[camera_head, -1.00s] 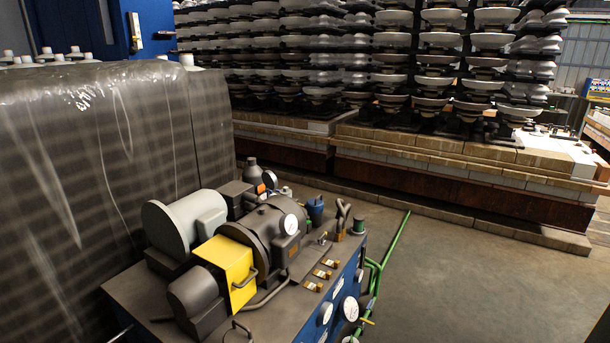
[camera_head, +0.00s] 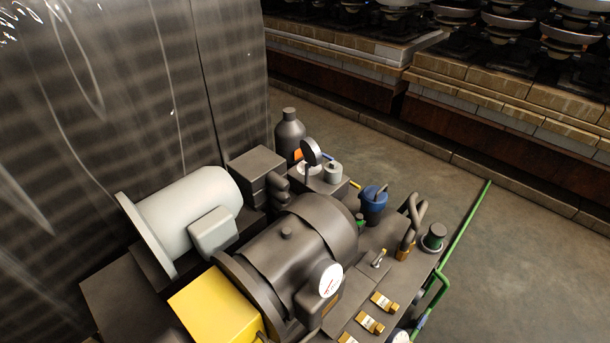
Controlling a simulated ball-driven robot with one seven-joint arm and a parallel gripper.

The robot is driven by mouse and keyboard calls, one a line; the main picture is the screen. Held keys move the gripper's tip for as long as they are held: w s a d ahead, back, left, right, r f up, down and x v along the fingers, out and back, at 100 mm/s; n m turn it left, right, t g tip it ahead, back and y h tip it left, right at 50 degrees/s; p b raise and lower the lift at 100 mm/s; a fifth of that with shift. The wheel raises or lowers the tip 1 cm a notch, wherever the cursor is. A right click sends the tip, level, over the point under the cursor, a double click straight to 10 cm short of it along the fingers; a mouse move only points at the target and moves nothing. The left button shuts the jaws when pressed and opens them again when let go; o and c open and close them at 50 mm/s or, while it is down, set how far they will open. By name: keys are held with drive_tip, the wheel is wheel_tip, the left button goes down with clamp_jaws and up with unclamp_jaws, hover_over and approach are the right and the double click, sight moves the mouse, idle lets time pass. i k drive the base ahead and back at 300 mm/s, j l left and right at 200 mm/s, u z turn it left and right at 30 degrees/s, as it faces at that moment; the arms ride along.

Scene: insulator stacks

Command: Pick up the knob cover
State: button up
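No part is clearly marked as the knob cover, and I cannot tell which piece it is. My gripper is not in view.
The bench carries a large dark drum (camera_head: 300,245), a pale grey motor (camera_head: 185,212) and a yellow box (camera_head: 215,308). A wrapped stack (camera_head: 130,110) stands left. A green rail (camera_head: 460,235) runs along the right. Open floor (camera_head: 530,270) lies beyond it.

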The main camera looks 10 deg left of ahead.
sight(333, 170)
drive_tip(key=i+u, duration=0.3)
drive_tip(key=l+u, duration=0.2)
drive_tip(key=u, duration=0.25)
drive_tip(key=l+u, duration=0.2)
drive_tip(key=u, duration=0.2)
drive_tip(key=l+u, duration=0.3)
drive_tip(key=l, duration=0.65)
drive_tip(key=l+u, duration=0.3)
drive_tip(key=l, duration=0.7)
